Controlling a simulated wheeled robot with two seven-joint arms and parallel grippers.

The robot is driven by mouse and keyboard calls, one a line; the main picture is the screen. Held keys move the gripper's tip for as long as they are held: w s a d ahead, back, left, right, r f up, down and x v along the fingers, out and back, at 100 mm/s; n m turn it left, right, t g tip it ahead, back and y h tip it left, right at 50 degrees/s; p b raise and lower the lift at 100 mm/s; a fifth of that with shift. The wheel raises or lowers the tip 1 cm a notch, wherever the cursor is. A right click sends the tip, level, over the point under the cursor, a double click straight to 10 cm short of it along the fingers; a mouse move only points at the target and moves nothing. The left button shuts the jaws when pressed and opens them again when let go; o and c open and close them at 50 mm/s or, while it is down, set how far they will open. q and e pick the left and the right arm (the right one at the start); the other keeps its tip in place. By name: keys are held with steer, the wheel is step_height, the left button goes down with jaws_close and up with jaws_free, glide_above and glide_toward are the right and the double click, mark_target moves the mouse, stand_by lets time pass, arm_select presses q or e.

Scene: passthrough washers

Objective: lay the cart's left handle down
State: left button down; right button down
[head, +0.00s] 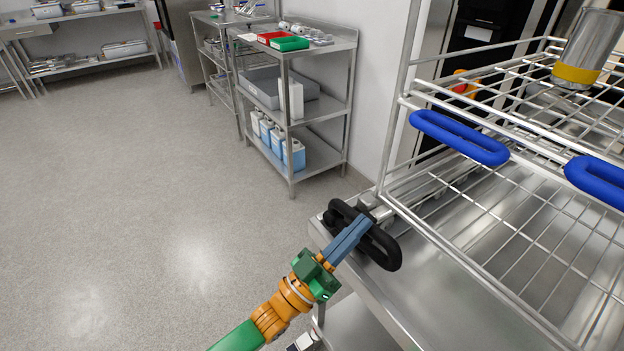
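The cart's left handle, a black oval loop (384,250), sits at the corner of the steel surface beside the wire rack, on a metal bracket. It looks tilted, but I cannot tell its exact angle. My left gripper (368,222) reaches in from the bottom left. Its blue-grey fingers lie close together across the loop, and the loop shows on both sides of them. I see no part of the handle clearly pinched between them. Any contact under the fingers is hidden. My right gripper is out of view.
The wire rack (540,240) has blue handles (460,137) and holds a metal canister (588,48) with a yellow band. A steel shelf unit (325,108) with trays and blue bottles stands behind. The grey floor (140,200) at left is clear.

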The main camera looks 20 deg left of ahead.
arm_select(q)
steer(key=shift+s+d+f+m+g+h+b, duration=0.2)
steer(key=shift+f+m+g+h+b, duration=0.1)
steer(key=shift+f+m+h, duration=0.25)
steer(key=shift+s+d+f+m+g+h+b, duration=0.15)
steer(key=shift+f+m+g+h+b, duration=0.15)
steer(key=shift+m, duration=0.45)
steer(key=shift+w+r, duration=0.1)
